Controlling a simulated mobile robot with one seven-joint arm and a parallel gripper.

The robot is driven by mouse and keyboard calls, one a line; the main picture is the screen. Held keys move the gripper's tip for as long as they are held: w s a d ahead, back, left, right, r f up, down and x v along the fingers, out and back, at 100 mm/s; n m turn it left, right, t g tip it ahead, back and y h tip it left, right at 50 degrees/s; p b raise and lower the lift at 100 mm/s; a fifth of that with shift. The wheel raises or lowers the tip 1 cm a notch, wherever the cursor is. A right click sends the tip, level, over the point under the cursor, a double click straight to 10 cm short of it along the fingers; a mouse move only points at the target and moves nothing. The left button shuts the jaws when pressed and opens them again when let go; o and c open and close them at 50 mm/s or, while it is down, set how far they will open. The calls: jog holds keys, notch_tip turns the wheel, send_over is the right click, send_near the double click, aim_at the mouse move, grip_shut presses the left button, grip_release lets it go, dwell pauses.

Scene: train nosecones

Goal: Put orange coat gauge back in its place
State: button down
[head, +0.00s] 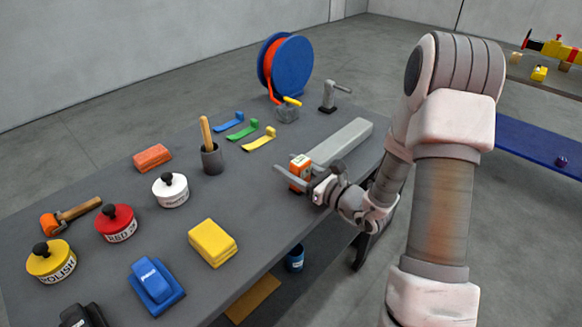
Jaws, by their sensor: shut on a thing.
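The orange coat gauge (299,169) is a small boxy orange thing with a pale label face. It is near the right edge of the grey table (262,205), at the near end of a long grey block. My gripper (298,180) is shut on the gauge, reaching in from the right with its fingers around it. The gauge's lower part is hidden by the fingers, so I cannot tell whether it touches the table. Which spot is the gauge's own place cannot be told from this view.
The long grey block (341,142) lies just behind the gauge. A yellow block (212,243), a brush pot (212,158), coloured strips (259,139) and a blue hose reel (290,66) stand around. Bare tabletop lies left of my gripper.

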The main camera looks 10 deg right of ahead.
jog(key=shift+f, duration=0.1)
jog(key=shift+c, duration=1)
grip_release()
jog(key=shift+s+d, duration=0.2)
jog(key=v, duration=1.1)
jog(key=shift+s, duration=0.25)
